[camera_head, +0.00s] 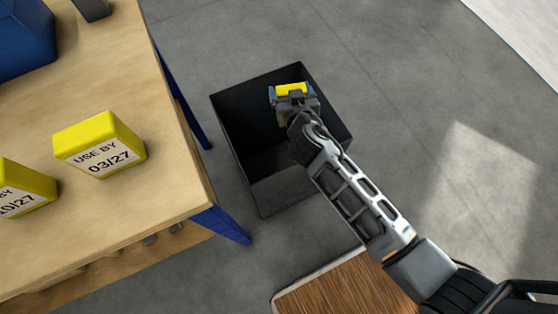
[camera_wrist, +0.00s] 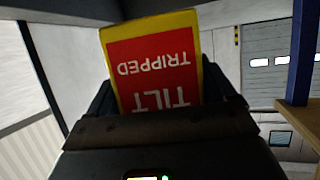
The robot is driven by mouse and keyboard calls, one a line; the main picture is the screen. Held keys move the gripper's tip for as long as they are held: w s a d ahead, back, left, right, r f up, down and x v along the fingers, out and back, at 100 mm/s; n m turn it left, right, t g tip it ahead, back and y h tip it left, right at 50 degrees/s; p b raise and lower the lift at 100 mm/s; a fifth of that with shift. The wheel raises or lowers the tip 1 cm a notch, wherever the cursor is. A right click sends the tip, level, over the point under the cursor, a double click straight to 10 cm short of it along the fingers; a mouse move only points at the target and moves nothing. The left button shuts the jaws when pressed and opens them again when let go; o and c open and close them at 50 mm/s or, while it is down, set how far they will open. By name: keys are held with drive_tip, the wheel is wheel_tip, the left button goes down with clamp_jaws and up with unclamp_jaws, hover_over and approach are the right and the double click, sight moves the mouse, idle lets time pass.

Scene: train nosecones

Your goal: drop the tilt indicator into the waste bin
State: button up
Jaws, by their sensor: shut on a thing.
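The tilt indicator is a yellow block (camera_head: 292,89) with a red face reading "TILT TRIPPED", upside down in the wrist view (camera_wrist: 155,65). My gripper (camera_head: 293,94) is shut on it. In the head view, the gripper and the indicator appear over the opening of the waste bin. The waste bin (camera_head: 258,180) is a dark, open-topped box standing on the grey floor beside the workbench. Its far inside is dark, and part of it is hidden behind my arm. The exact height of the indicator relative to the rim cannot be told.
The wooden workbench (camera_head: 150,195) with blue legs stands left of the bin. On it are a yellow block labelled "USE BY 03/27" (camera_head: 100,145), another yellow block (camera_head: 22,190) at the left edge and a blue object (camera_head: 22,40). A wooden surface (camera_head: 345,285) lies in front. Floor at right is clear.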

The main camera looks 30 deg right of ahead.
wheel_tip(320, 180, down, 8)
drive_tip(key=w+m+g+h+b, duration=0.1)
drive_tip(key=m+g+h+b, duration=0.5)
drive_tip(key=b, duration=1.6)
drive_tip(key=m+h, duration=0.2)
drive_tip(key=m, duration=0.1)
drive_tip(key=shift+w+g, duration=0.15)
drive_tip(key=shift+g, duration=0.25)
drive_tip(key=shift+a+r, duration=0.1)
drive_tip(key=shift+r, duration=0.05)
drive_tip(key=o, duration=0.9)
drive_tip(key=p+v, duration=0.1)
drive_tip(key=v, duration=0.6)
drive_tip(key=shift+a, duration=0.3)
